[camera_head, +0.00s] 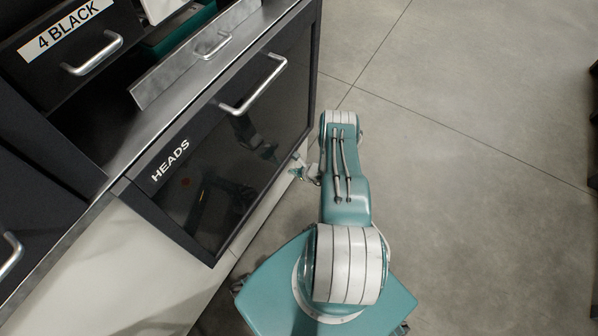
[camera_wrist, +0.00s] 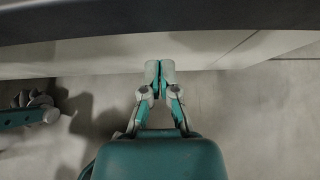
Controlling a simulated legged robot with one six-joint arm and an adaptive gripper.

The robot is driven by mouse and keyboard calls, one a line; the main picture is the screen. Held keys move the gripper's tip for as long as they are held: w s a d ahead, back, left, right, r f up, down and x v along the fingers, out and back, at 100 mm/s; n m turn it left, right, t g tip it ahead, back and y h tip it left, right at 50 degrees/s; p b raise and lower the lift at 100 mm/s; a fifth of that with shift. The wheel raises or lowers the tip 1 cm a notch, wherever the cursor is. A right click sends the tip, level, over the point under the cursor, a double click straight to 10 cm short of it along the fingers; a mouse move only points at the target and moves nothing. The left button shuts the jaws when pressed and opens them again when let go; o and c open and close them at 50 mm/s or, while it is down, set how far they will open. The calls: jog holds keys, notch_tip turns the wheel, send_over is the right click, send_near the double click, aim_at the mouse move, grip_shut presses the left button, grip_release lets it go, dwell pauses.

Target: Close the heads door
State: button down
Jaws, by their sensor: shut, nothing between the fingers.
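The heads door (camera_head: 228,165) is a dark, glossy panel with a white HEADS label and a silver bar handle (camera_head: 252,85) near its top edge. It sits in the cabinet front below the metal counter edge and reflects my arm. I cannot tell whether a gap stands behind it. My gripper (camera_head: 297,163) is low beside the door's right part, partly hidden by my arm. In the wrist view my gripper (camera_wrist: 160,70) is shut and empty, its fingertips together before a pale surface. A dark band (camera_wrist: 160,22), perhaps the door's lower edge, crosses the top.
Another silver handle (camera_head: 8,255) is at the left. A white cabinet face (camera_head: 145,270) lies below. The grey floor (camera_head: 470,160) to the right is clear.

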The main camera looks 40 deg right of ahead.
jog(key=shift+w+a+r, duration=0.1)
jog(key=shift+w+r, duration=0.3)
jog(key=shift+r, duration=0.3)
jog(key=shift+w+a+r, duration=0.1)
jog(key=shift+w+r, duration=0.25)
jog(key=shift+r, duration=0.3)
